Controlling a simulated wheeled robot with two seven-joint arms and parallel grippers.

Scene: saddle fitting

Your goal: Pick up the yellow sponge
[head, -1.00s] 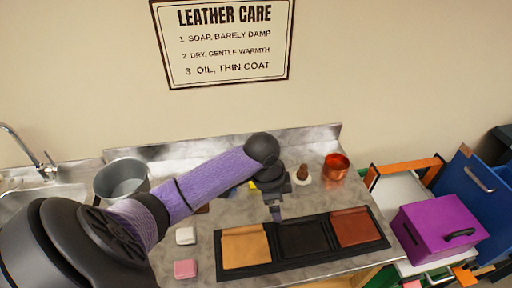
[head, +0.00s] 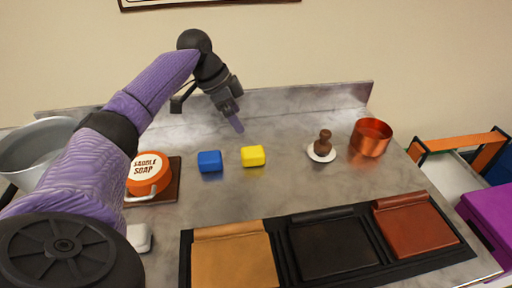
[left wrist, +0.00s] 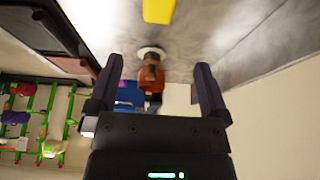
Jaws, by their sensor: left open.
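The yellow sponge (head: 253,156) lies on the metal counter, to the right of a blue sponge (head: 210,161). In the left wrist view the yellow sponge (left wrist: 158,10) shows at the top edge, partly cut off, beyond the fingertips. My left gripper (head: 235,122) is above the counter, behind and a little left of the yellow sponge, and does not touch it. In the left wrist view its two fingers (left wrist: 156,68) stand apart with nothing gripped between them. My right gripper is not in view.
A brush (head: 323,147) on a white dish and a copper pot (head: 371,137) stand to the right. A saddle soap tin (head: 148,174) is at left. A dark tray (head: 284,254) with leather panels lies in front. A metal pot (head: 38,148) is far left.

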